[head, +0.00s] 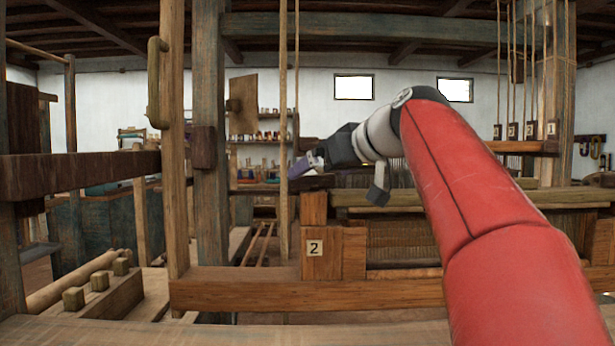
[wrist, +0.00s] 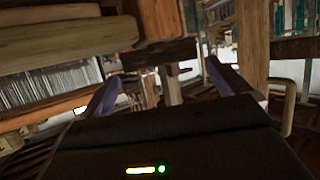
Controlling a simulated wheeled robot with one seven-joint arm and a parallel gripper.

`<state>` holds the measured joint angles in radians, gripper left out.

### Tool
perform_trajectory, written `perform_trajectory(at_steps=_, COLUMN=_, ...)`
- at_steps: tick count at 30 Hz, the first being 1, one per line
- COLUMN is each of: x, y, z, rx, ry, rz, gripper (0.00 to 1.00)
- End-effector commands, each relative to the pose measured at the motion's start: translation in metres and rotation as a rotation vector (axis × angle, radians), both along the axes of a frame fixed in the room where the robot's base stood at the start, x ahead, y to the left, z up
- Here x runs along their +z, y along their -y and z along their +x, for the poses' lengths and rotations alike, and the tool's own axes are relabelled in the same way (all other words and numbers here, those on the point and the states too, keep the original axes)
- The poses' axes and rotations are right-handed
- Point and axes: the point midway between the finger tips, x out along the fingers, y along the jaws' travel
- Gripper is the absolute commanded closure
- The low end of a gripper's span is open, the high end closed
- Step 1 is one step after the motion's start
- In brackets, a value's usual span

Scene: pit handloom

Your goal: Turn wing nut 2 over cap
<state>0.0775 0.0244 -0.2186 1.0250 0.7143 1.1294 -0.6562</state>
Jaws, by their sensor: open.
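My gripper (head: 303,166) is in the middle of the head view, its purple fingers pointing left above the wooden block with label 2 (head: 314,247). In the wrist view my gripper (wrist: 162,72) is open, with its two purple fingers well apart. A dark wooden crosspiece (wrist: 150,54) shows between and beyond the fingertips, with a short upright piece below it. It may be wing nut 2, but I cannot tell for sure. A small brown wooden piece (head: 310,144) shows just above the fingers in the head view. No contact with the fingers is visible. I cannot make out the cap.
A tall wooden post (head: 209,160) and a thin upright rod (head: 284,120) stand left of the gripper. A curved wooden handle (head: 154,85) is on the left post, also visible in the wrist view (wrist: 289,108). Loom beams (head: 400,290) run behind my arm.

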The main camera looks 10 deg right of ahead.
Motion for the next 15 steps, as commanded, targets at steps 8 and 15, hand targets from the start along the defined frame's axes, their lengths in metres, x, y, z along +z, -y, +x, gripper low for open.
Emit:
perform_trajectory(at_steps=8, x=-0.015, y=-0.014, z=0.035, rx=0.0, ry=-0.001, rz=0.0, gripper=0.0)
perform_trajectory(at_steps=15, x=-0.019, y=-0.017, z=0.042, rx=0.0, ry=-0.001, rz=0.0, gripper=0.0)
